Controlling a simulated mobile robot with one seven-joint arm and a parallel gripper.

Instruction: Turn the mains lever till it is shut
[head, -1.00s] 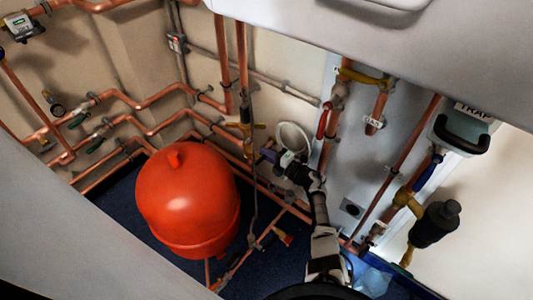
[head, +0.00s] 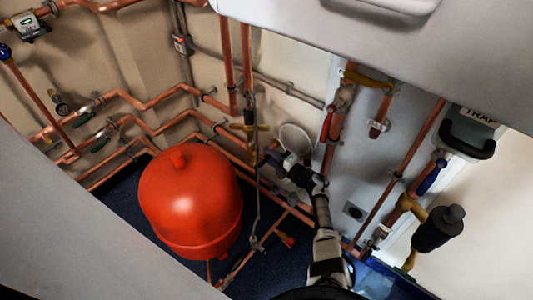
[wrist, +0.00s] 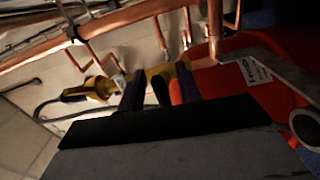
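No lever in view carries a readable mains label, so I cannot tell for certain which one is the mains lever. A yellow-handled valve (head: 248,127) sits on the upright pipe near the tank. My gripper (head: 268,154) is just below and right of it. In the wrist view, my gripper (wrist: 160,92) has its two dark fingers apart, with a yellow fitting (wrist: 157,73) right beyond the tips. A dark strip shows between the fingers, and I cannot tell what it is. Contact is hidden. A yellow valve with a black end (wrist: 92,90) lies to the left.
The red tank (head: 190,200) stands left of my arm, and copper pipes run behind it. A red lever (head: 327,122), a yellow lever (head: 368,78) and a blue lever (head: 431,178) are on the right. A white casing (head: 300,30) overhangs the top. Dark blue floor shows around the tank.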

